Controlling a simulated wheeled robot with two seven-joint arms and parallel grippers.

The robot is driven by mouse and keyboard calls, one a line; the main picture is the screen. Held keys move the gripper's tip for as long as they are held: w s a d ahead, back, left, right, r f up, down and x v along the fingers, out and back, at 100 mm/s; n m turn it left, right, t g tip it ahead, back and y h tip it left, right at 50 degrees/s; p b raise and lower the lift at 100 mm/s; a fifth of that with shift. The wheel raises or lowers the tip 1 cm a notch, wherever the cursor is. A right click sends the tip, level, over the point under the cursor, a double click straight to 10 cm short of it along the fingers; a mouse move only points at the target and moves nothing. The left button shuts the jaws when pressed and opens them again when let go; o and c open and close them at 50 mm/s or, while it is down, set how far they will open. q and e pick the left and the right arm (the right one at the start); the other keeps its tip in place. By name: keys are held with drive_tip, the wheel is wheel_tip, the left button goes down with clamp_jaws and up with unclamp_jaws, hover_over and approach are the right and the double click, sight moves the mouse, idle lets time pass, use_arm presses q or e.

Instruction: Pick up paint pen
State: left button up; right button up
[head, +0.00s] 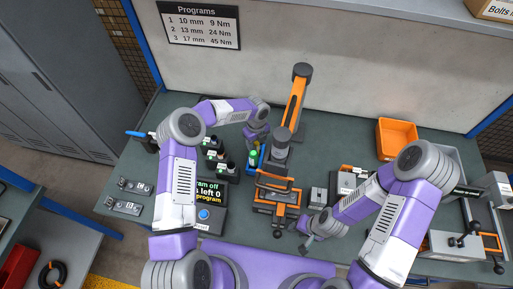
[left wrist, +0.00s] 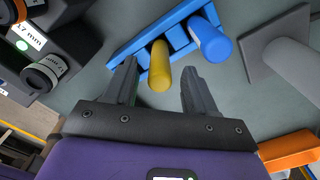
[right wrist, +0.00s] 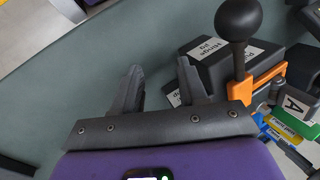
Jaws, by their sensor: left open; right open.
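In the left wrist view a yellow pen (left wrist: 159,66) and a blue pen (left wrist: 212,42) stand in a blue rack (left wrist: 168,28). In the head view the blue rack (head: 262,156) sits at mid-table, with a green-topped item (head: 253,155) beside it; its labels are too small to read. My left gripper (left wrist: 160,78) is open, its fingers on either side of the yellow pen and not closed on it. In the head view that gripper (head: 257,140) is just behind the rack. My right gripper (right wrist: 157,72) is open and empty near the table's front; it also shows in the head view (head: 306,244).
Dark labelled tools or holders (head: 218,158) stand left of the rack. A grey column with an orange arm (head: 295,100) rises close to its right. An orange-framed fixture (head: 275,195) is in front. An orange bin (head: 396,139) stands back right. A black-knobbed lever (right wrist: 238,22) is near my right gripper.

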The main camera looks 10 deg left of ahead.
use_arm(q)
drive_tip(key=shift+f, duration=0.8)
drive_tip(key=shift+c, duration=0.3)
clamp_jaws()
